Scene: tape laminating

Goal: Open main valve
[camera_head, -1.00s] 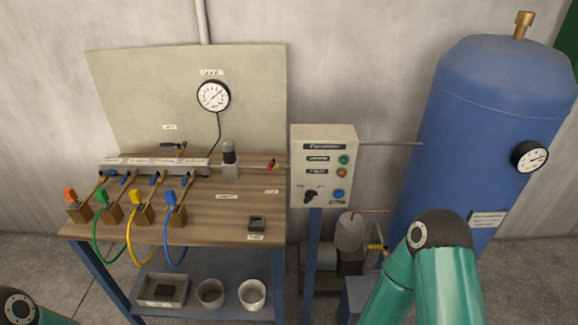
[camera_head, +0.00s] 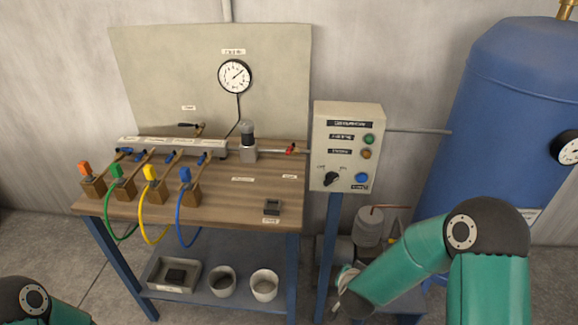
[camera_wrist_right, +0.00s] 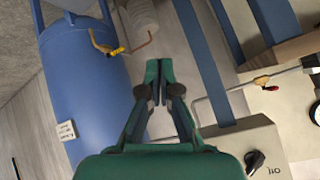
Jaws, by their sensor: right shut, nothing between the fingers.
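A small red-handled valve (camera_head: 291,150) sits on the pipe at the right end of the bench. It also shows at the right of the right wrist view (camera_wrist_right: 265,83). A yellow-handled valve (camera_wrist_right: 114,51) is beside the blue tank in the wrist view; my right arm hides it in the head view. I cannot tell which is the main valve, as I see no readable label. My right gripper (camera_wrist_right: 154,88) is shut and empty, in front of the lower gear beside the tank and apart from both valves. My left gripper is out of view; only an arm link shows.
The control panel (camera_head: 347,148) stands on a blue post between bench and blue tank (camera_head: 495,120). The wooden bench (camera_head: 225,205) carries a manifold (camera_head: 172,147), a regulator (camera_head: 248,143) and several coloured connectors with hoses. Containers stand on the shelf (camera_head: 195,303). Floor left of the bench is clear.

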